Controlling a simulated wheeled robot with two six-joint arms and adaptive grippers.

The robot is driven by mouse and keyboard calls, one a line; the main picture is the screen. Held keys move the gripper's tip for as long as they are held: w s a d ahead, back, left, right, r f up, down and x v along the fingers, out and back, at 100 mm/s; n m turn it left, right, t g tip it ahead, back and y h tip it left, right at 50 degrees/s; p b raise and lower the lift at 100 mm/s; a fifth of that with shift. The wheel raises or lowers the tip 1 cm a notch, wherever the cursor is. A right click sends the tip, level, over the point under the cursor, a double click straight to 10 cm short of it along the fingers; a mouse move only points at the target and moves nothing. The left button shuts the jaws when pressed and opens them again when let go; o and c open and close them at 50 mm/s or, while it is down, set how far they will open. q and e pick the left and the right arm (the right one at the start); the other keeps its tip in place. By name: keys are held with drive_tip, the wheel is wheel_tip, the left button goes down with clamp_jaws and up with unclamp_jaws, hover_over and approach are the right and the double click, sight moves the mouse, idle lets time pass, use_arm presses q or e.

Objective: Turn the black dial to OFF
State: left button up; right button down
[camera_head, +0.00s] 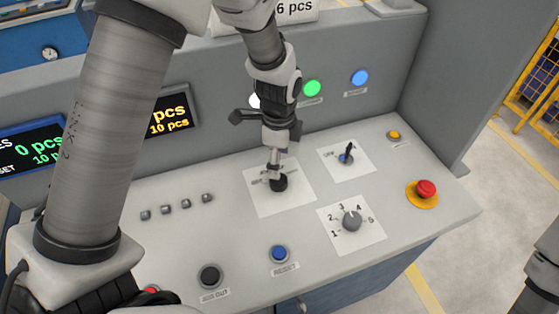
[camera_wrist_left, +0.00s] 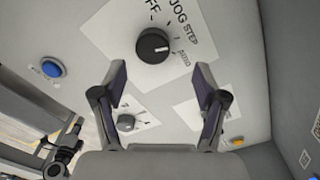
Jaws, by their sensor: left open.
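The black dial (camera_head: 279,184) sits on a white label plate on the sloped console, partly covered by my left gripper in the head view. In the left wrist view the dial (camera_wrist_left: 153,46) shows whole, with OFF partly cut off, JOG, STEP and another small label around it. A light mark on the dial points right, away from OFF; its exact setting is hard to tell. My left gripper (camera_head: 275,165) is over the dial in the head view. In the wrist view its fingers (camera_wrist_left: 161,76) are spread and empty, with the dial appearing beyond the tips.
A numbered grey knob (camera_head: 352,221), a small black toggle lever (camera_head: 347,154) and a red emergency button (camera_head: 426,188) are on the right of the console. A blue button (camera_head: 279,253) and a black button (camera_head: 210,276) are near its front edge.

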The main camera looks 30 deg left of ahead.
sight(279, 182)
use_arm(q)
drive_tip(key=shift+s+d+f, duration=0.25)
drive_tip(key=shift+s+f, duration=0.2)
drive_tip(key=shift+f, duration=0.2)
drive_tip(key=shift+s+d+f, duration=0.2)
drive_tip(key=shift+s+f, duration=0.2)
drive_tip(key=shift+f, duration=0.2)
drive_tip(key=f, duration=0.2)
drive_tip(key=w+f+p, duration=0.1)
drive_tip(key=f, duration=0.1)
drive_tip(key=shift+w+a, duration=0.1)
drive_tip(key=shift+a, duration=0.3)
drive_tip(key=shift+d+r, duration=0.1)
drive_tip(key=shift+r, duration=0.05)
drive_tip(key=shift+s+d+r, duration=0.1)
drive_tip(key=shift+s, duration=0.2)
drive_tip(key=shift+c, duration=1.3)
drive_tip(key=c, duration=0.9)
